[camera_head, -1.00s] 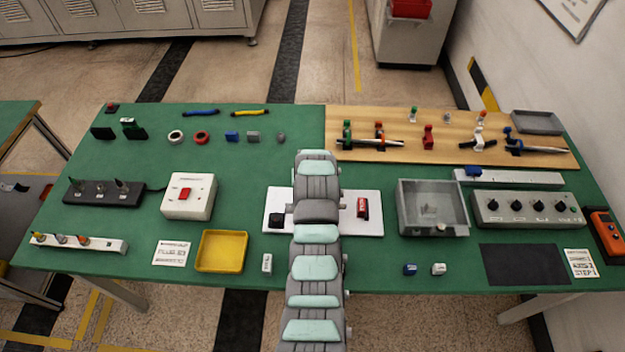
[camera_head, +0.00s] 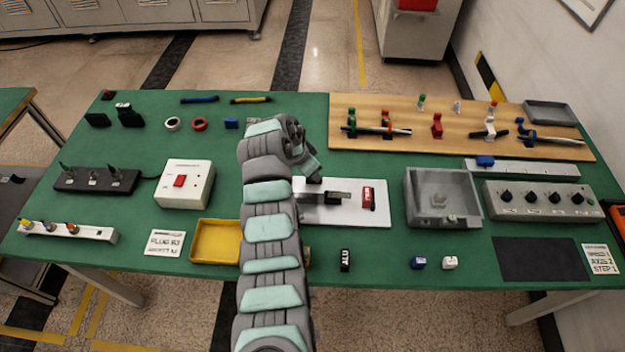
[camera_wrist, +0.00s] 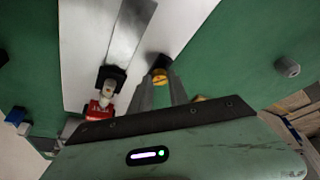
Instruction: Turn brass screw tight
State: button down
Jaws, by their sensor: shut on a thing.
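In the wrist view a small brass screw (camera_wrist: 160,76) shows between my fingertips, against a black block (camera_wrist: 157,64) on the white plate (camera_wrist: 185,25). My gripper (camera_wrist: 160,88) is shut on the screw. Its threads and how deep it sits are hidden. In the head view my gripper (camera_head: 314,180) is over the left part of the white plate (camera_head: 352,215). My arm hides the plate's left end and the screw there.
A dark block with a grey metal strip (camera_head: 338,198) and a red block (camera_head: 368,197) are on the plate. A grey box (camera_head: 412,210) stands to the right, a yellow tray (camera_head: 205,240) to the left. Small blocks (camera_head: 345,260) lie in front.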

jog(key=shift+w+a+f+m+g+h+b, duration=0.2)
jog(key=shift+m+b, duration=0.55)
jog(key=shift+b, duration=0.75)
jog(key=shift+s+d+f+m+g+h+b, duration=0.1)
jog(key=shift+m+g+b, duration=0.2)
jog(key=shift+m+b, duration=0.8)
jog(key=shift+r+g+b, duration=0.15)
jog(key=shift+g+b, duration=0.15)
jog(key=shift+b, duration=1.25)
jog(key=c, duration=1.3)
grip_release()
jog(key=shift+o, duration=0.2)
jog(key=shift+r, duration=0.1)
jog(key=p+v, duration=0.2)
jog(key=v, duration=0.8)
jog(key=shift+r, duration=0.3)
jog(key=shift+a+p, duration=0.1)
jog(key=shift+p, duration=0.2)
